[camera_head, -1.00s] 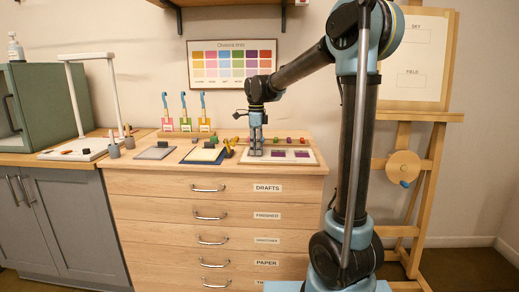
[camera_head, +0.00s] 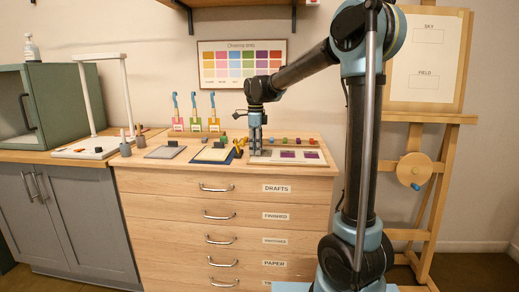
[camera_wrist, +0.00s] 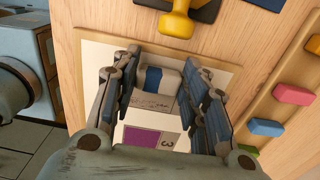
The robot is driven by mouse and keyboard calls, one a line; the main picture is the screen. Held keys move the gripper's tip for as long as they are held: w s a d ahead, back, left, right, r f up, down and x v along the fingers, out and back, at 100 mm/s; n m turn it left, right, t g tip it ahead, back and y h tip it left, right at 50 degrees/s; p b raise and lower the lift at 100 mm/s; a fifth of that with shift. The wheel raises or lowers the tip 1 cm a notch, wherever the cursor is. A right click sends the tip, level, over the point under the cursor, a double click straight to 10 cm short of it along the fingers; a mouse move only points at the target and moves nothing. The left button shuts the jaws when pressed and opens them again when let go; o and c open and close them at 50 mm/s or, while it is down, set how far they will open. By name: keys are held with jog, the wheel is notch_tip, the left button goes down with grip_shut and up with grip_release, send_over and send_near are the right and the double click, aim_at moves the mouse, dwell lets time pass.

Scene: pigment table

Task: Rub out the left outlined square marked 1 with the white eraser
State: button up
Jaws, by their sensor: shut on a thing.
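My gripper (camera_wrist: 158,104) is shut on the white eraser (camera_wrist: 164,77), which has a blue band, between its two fingers. In the head view my gripper (camera_head: 255,150) is low over the left end of the pale sheet (camera_head: 268,158). The eraser is down at the sheet; I cannot tell whether it touches. Grey scribble marks (camera_wrist: 152,102) show on the sheet beside the eraser. A purple square (camera_wrist: 140,137) with a 3 by it lies nearer the wrist. The outline and number of square 1 cannot be made out, partly hidden by eraser and fingers.
A yellow knobbed tool (camera_wrist: 178,20) lies just beyond the sheet. Pink (camera_wrist: 292,95) and blue (camera_wrist: 266,128) blocks sit in a row along the sheet's side. Dark pads (camera_head: 165,152) lie left of the sheet. Brushes in coloured holders (camera_head: 195,122) stand behind.

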jog(key=shift+a, duration=0.15)
jog(key=shift+r, duration=3.5)
send_near(268, 154)
jog(key=shift+s, duration=0.2)
jog(key=shift+f, duration=2.35)
jog(key=shift+f, duration=0.85)
jog(key=shift+a, duration=1.35)
